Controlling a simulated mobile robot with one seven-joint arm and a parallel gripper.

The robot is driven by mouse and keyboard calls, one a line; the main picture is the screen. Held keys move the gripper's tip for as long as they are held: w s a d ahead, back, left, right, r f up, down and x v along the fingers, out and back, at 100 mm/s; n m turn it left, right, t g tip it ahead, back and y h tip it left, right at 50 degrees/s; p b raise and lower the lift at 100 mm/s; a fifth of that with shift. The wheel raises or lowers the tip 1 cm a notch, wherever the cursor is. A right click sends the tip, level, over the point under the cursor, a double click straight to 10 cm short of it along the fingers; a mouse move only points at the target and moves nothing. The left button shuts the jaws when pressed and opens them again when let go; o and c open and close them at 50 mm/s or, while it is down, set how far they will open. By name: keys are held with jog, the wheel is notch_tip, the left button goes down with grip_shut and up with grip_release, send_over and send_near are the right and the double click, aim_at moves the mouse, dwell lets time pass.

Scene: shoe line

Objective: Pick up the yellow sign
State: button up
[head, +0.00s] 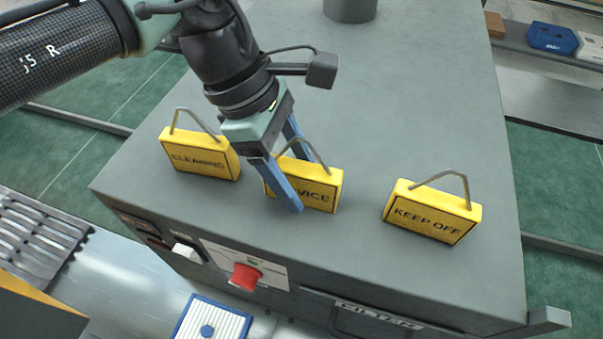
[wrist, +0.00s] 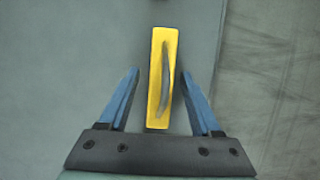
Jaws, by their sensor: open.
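Three yellow signs with wire handles stand on the grey machine top in the head view. The left one reads CLEANING (head: 199,158). The middle one (head: 322,190) is partly hidden by a gripper finger, leaving "VICE" readable. The right one reads KEEP OFF (head: 432,214). My gripper (head: 299,180) is open over the middle sign, one blue finger in front of it and the other behind. In the wrist view the yellow sign (wrist: 156,85), seen from above, lies between the open fingers (wrist: 161,75), with a visible gap on the left and a narrower one on the right.
The grey machine top (head: 420,90) has free room behind the signs. A dark cylinder (head: 350,8) stands at its far edge. A red knob (head: 245,277) and a white switch (head: 186,252) are on the front face. A blue box (head: 552,37) sits on a shelf at far right.

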jog(key=shift+x, duration=0.9)
jog(key=shift+r, duration=0.1)
grip_shut()
